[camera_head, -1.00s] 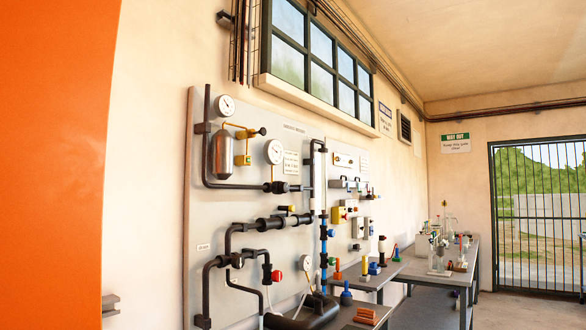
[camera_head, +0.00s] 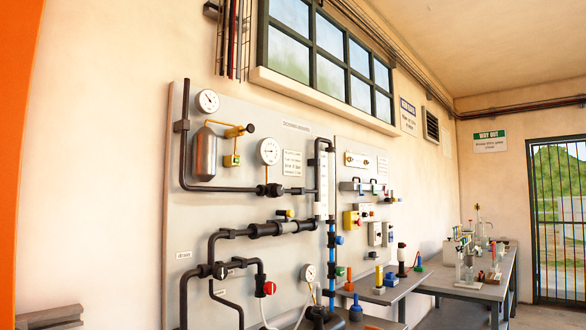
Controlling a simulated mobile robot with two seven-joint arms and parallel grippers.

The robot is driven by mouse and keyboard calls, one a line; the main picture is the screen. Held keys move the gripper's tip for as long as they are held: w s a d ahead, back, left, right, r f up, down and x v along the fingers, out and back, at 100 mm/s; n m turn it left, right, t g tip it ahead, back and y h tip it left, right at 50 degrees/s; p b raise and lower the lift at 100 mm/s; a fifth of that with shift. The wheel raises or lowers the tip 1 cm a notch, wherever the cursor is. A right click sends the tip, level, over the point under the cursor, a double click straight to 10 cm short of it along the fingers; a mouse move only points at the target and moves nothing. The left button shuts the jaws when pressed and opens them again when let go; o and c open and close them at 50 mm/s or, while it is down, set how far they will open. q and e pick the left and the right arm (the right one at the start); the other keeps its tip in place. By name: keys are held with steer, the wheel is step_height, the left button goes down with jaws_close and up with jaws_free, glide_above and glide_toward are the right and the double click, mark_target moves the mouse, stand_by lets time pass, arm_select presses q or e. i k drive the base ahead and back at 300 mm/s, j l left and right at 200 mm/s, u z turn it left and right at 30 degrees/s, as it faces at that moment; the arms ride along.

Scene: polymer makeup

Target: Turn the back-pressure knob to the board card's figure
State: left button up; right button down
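The grey process board (camera_head: 270,135) stands against the left wall with black pipework, gauges and valves. A white card (camera_head: 292,163) with small text is fixed near its middle; I cannot read the text. Round dial gauges sit at the upper left (camera_head: 208,101), at the middle (camera_head: 269,151) and lower down (camera_head: 308,272). A red knob (camera_head: 269,288) sits on the lower pipe. A black knob (camera_head: 249,128) sits by the yellow fitting near the metal cylinder (camera_head: 205,153). I cannot tell which knob is the back-pressure one.
A grey bench (camera_head: 392,290) with coloured parts runs below the board's right side. A farther table (camera_head: 470,290) holds glassware. A barred gate (camera_head: 560,215) is at the right. An orange surface (camera_head: 24,110) fills the left edge.

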mark_target(277, 189)
steer(key=i+l, duration=0.1)
steer(key=i+l+u, duration=0.1)
steer(key=l, duration=0.25)
steer(key=u, duration=0.3)
steer(key=i+l+u, duration=0.1)
steer(key=l+u, duration=0.25)
steer(key=i+l+u, duration=0.1)
steer(key=u, duration=0.25)
steer(key=l+u, duration=0.35)
steer(key=l, duration=0.5)
steer(key=i+l+u, duration=0.15)
steer(key=l, duration=1.95)
steer(key=k, duration=0.1)
